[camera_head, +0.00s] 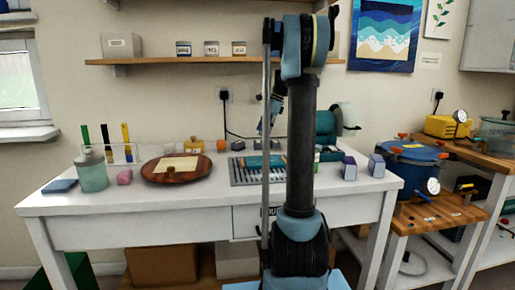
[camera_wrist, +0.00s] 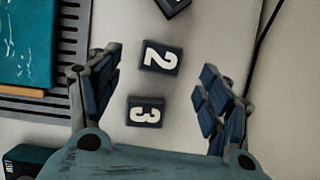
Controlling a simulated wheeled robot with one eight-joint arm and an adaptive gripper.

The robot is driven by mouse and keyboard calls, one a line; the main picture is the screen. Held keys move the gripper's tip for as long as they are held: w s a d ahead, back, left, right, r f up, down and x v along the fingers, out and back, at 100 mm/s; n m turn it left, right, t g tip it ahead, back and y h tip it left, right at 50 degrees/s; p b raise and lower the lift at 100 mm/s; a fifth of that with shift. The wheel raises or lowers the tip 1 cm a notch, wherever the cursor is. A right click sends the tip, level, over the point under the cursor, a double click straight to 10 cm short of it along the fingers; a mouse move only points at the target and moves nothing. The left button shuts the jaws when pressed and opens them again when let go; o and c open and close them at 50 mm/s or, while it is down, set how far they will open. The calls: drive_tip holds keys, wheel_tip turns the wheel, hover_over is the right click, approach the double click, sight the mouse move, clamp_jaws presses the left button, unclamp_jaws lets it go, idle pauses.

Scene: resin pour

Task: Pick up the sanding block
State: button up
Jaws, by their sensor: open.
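I cannot tell for certain which object is the sanding block. Block-like things in the head view are a pink block (camera_head: 124,176) beside the jar, a purple-and-white block (camera_head: 349,168) and a blue-grey block (camera_head: 376,167) at the table's right. My gripper (camera_wrist: 158,75) is open and empty in the wrist view, pointing down at the white tabletop. In the head view my arm hides part of the table's middle.
A slatted grey rack (camera_head: 240,179) bears a teal panel (camera_wrist: 25,40), left of my gripper. A dark labelled box (camera_wrist: 22,162) shows at the wrist view's lower left. A round wooden board (camera_head: 160,179), a lidded jar (camera_head: 93,172) and a blue flat piece (camera_head: 59,186) occupy the left.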

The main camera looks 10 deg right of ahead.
sight(257, 142)
drive_tip(key=shift+x, duration=2.65)
drive_tip(key=shift+d, duration=0.1)
drive_tip(key=c, duration=1.2)
drive_tip(key=shift+c, duration=0.2)
drive_tip(key=shift+s+r, duration=0.15)
drive_tip(key=shift+r, duration=0.4)
drive_tip(key=r, duration=0.6)
drive_tip(key=shift+s, duration=0.3)
drive_tip(key=s, duration=1.9)
drive_tip(key=shift+o, duration=1.1)
